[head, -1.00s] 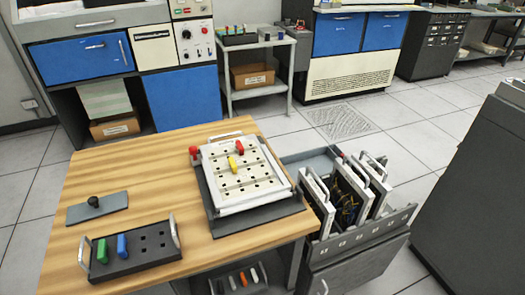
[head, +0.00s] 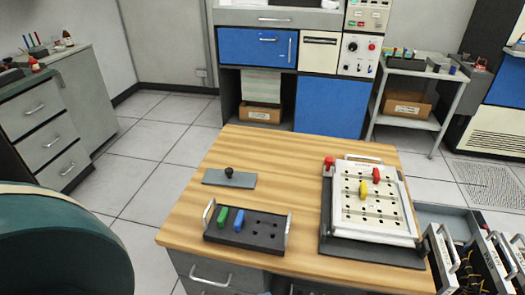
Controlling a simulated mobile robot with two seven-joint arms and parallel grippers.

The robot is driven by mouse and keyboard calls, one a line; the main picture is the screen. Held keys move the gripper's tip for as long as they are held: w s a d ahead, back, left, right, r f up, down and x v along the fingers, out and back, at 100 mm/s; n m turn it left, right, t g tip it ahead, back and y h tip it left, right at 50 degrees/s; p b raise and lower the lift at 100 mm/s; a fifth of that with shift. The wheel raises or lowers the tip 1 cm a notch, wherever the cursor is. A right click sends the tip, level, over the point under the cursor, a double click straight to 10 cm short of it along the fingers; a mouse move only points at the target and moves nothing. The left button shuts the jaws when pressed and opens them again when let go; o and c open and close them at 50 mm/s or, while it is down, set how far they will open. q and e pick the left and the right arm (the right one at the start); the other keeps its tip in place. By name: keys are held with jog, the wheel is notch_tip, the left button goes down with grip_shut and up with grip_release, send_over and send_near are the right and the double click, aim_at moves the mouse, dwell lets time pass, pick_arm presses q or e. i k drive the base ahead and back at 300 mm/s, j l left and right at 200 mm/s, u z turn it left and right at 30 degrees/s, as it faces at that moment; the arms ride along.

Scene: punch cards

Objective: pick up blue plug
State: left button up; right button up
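The blue plug (head: 239,220) stands upright in a dark tray (head: 262,243) with metal handles near the front of the wooden table. A green plug (head: 223,217) stands just left of it in the same tray. The tray's other holes to the right look empty. Neither of my grippers shows in the head view.
On the wooden table (head: 290,155) are a grey plate with a black knob (head: 229,178) and a white board (head: 371,212) holding yellow and red plugs. A green chair (head: 62,240) is at the front left. An open drawer with panels (head: 462,230) is at the right.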

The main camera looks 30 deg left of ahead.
aim_at(241, 218)
jog(key=u, duration=1.2)
